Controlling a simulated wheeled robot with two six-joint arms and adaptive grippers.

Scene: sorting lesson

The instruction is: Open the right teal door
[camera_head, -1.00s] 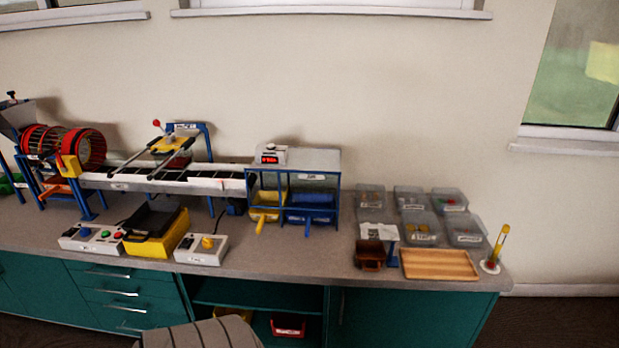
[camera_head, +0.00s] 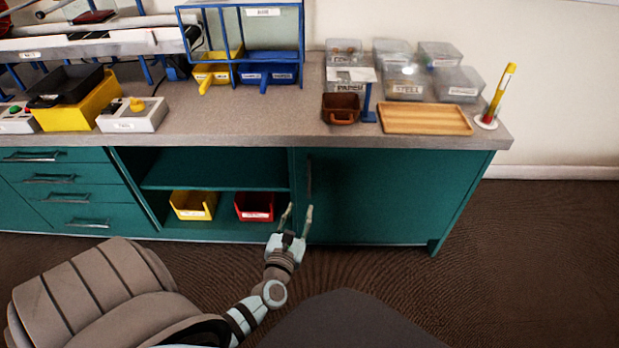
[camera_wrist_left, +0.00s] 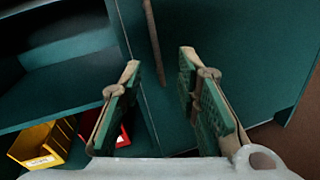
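The right teal door (camera_head: 385,200) is shut, at the right end of the bench. It also shows in the left wrist view (camera_wrist_left: 235,50). Its upright bar handle (camera_head: 309,178) is near the door's left edge, and in the left wrist view the handle (camera_wrist_left: 154,42) lies beyond the fingertips. My left gripper (camera_head: 298,212) is open and empty in front of the door's left edge, just below the handle. In the left wrist view its two fingers (camera_wrist_left: 160,65) stand apart, with the handle's lower end showing between them. My right gripper is not in view.
Left of the door is an open shelf compartment (camera_head: 215,172) with a yellow bin (camera_head: 193,205) and a red bin (camera_head: 254,206). Drawers (camera_head: 55,185) stand further left. A wooden tray (camera_head: 425,119) and clear boxes are on the bench top. The floor (camera_head: 530,260) at right is clear.

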